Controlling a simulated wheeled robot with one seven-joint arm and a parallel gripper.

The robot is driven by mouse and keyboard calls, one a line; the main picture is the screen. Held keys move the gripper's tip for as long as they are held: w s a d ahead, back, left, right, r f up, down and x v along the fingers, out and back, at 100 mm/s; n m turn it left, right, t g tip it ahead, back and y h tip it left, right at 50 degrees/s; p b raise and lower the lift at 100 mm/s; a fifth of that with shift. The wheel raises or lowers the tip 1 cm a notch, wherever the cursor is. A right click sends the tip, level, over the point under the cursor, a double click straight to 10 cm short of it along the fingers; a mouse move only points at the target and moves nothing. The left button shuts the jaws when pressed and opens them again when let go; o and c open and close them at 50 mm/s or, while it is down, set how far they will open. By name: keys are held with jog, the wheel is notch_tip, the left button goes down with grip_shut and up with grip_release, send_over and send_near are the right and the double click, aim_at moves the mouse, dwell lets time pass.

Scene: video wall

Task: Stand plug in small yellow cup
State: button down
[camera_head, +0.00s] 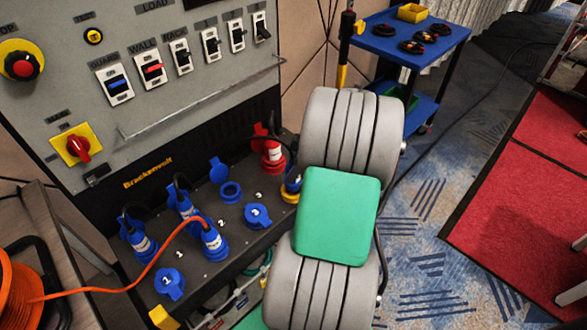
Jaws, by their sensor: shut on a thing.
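A blue plug (293,179) with a pale band shows in part at the left edge of my grey ribbed arm. A small yellow ring or cup rim (290,197) shows directly below it, at the right end of the socket panel. The plug looks upright and over or in the yellow rim, but I cannot tell whether it is seated. My arm, with its green pad, covers the right side of both. My gripper is hidden behind the arm, so neither its fingers nor its grip on anything shows.
Blue plugs (210,241), a red plug (268,151) and numbered blue sockets stand on the black panel (240,240). An orange cable runs to a reel (20,295) at left. A blue trolley (385,45) with a yellow bin (412,12) stands behind.

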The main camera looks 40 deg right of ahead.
jog(key=shift+f+b, duration=1.25)
jog(key=shift+f, duration=0.25)
dwell(0.3)
jog(key=c, duration=0.8)
grip_release()
jog(key=shift+o, duration=0.3)
jog(key=o, duration=0.3)
jog(key=shift+o, duration=0.2)
jog(key=shift+r, duration=0.15)
jog(key=shift+r+p, duration=2.15)
jog(key=shift+r, duration=0.8)
